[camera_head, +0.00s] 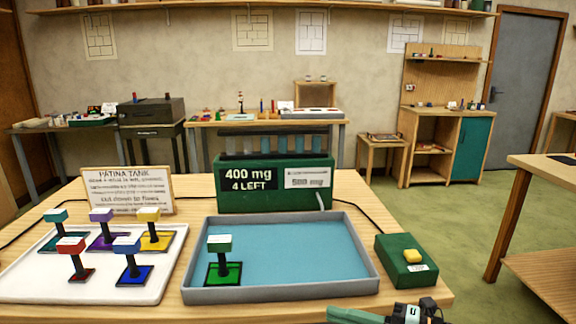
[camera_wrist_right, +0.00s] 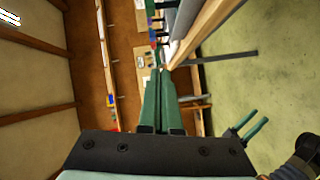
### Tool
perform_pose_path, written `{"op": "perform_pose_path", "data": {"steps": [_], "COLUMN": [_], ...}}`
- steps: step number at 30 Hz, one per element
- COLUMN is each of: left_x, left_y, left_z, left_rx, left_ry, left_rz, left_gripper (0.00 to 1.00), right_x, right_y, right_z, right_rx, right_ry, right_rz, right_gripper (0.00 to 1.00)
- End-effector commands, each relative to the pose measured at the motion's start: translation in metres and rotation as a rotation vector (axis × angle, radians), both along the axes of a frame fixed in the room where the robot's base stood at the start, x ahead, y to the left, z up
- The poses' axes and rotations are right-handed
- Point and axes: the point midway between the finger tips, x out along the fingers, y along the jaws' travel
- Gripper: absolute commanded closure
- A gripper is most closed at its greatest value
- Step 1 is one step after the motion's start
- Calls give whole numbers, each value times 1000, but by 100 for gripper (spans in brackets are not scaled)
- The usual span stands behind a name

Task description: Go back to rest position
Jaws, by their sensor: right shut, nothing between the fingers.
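My right gripper (camera_head: 332,313) shows at the bottom edge of the head view, in front of the table near the front right of the blue tray. Its teal fingers point left, and part of it is cut off by the frame. In the right wrist view its two fingers (camera_wrist_right: 160,74) lie together with nothing between them. My left gripper (camera_wrist_right: 262,117) is outside the head view. It shows small at the right of the right wrist view, with its two teal fingers apart and nothing seen between them.
The wooden table holds a white tray (camera_head: 20,291) with several coloured stamp-like pieces, a grey-rimmed blue tray (camera_head: 300,250) with one green-based piece (camera_head: 222,265), a green box with a yellow button (camera_head: 412,255), a green tank (camera_head: 275,200) and a sign (camera_head: 128,190). Another table (camera_head: 545,180) stands at right.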

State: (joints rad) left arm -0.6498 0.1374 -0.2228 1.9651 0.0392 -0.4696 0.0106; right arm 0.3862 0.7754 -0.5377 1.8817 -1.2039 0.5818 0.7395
Motion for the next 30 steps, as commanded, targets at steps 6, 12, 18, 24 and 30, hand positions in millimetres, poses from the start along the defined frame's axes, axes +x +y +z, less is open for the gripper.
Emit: {"op": "perform_pose_path", "data": {"steps": [6,12,18,24,30], "left_x": [-4,-7,-9,-11,-11], "left_y": [6,11,16,19,19], "left_z": [16,26,35,38,38], "left_rx": [6,12,17,20,20], "left_ry": [1,0,0,-1,-1], "left_rz": [12,23,33,38,38], "left_gripper": [50,50,50,50,50], "right_x": [-5,-27,-109,-178,-195], "right_y": [-5,-47,-74,-76,-74], "right_z": [-17,-101,-208,-260,-270], "right_rx": [475,717,774,755,746], "right_ry": [260,613,1031,1284,1343], "right_rz": [-290,-702,-1087,-1260,-1293], "right_gripper": [100,100,100,100,100]}}
